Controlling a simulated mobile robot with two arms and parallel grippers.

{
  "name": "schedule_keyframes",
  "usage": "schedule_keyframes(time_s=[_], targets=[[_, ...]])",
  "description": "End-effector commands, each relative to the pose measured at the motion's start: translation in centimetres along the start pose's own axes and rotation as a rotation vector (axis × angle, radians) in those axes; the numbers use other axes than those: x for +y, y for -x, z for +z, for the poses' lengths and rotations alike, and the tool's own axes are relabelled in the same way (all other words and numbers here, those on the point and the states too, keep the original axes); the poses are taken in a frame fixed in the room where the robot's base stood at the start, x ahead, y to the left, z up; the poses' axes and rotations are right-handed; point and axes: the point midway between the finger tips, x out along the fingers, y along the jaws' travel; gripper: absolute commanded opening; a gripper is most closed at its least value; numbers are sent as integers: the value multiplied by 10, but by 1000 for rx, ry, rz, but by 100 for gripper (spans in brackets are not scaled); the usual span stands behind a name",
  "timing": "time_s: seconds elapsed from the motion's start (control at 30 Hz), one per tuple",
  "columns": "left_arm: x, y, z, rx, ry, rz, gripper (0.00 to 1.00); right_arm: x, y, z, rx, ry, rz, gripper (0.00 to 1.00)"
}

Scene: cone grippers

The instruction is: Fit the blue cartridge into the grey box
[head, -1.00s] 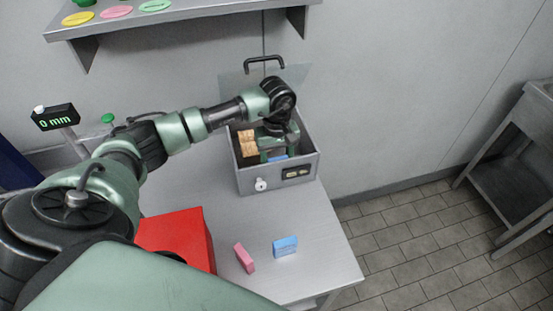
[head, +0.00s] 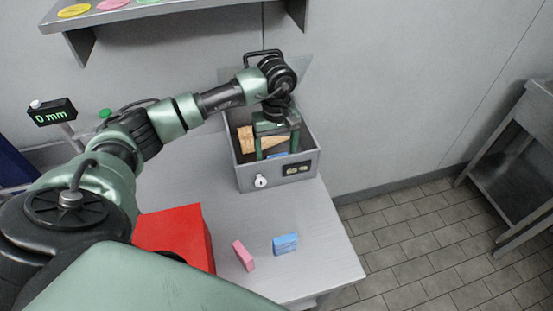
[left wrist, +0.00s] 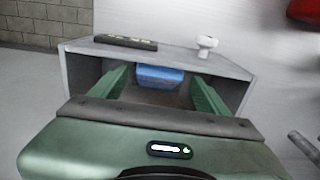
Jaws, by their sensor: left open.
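A blue cartridge (head: 277,156) lies low inside the open grey box (head: 273,178), near its front wall. In the left wrist view the cartridge (left wrist: 160,77) shows between my fingers, with a gap on each side. My left gripper (head: 277,150) is open, pointing down into the box (left wrist: 232,70). Its fingers hide part of the cartridge in the head view, so I cannot tell how it is seated. Another blue block (head: 285,244) lies on the table in front of the box. My right gripper is not in view.
Wooden pieces (head: 244,139) are in the left of the box. A pink block (head: 243,256) and a red box (head: 178,232) are on the table (head: 320,250). A display reading 0 mm (head: 52,112) stands at left. A shelf (head: 165,14) hangs above.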

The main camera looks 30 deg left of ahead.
Motion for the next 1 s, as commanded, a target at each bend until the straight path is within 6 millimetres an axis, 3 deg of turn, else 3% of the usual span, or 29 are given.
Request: schedule_keyframes(time_s=[0.07, 0.3, 1.0], targets=[[-1, 9, 0, 5, -1, 4, 76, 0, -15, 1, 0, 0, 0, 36], [-2, 36, 2, 0, 0, 1, 76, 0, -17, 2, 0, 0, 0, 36], [-2, 38, 2, -1, 0, 0, 76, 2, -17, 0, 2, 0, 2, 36]])
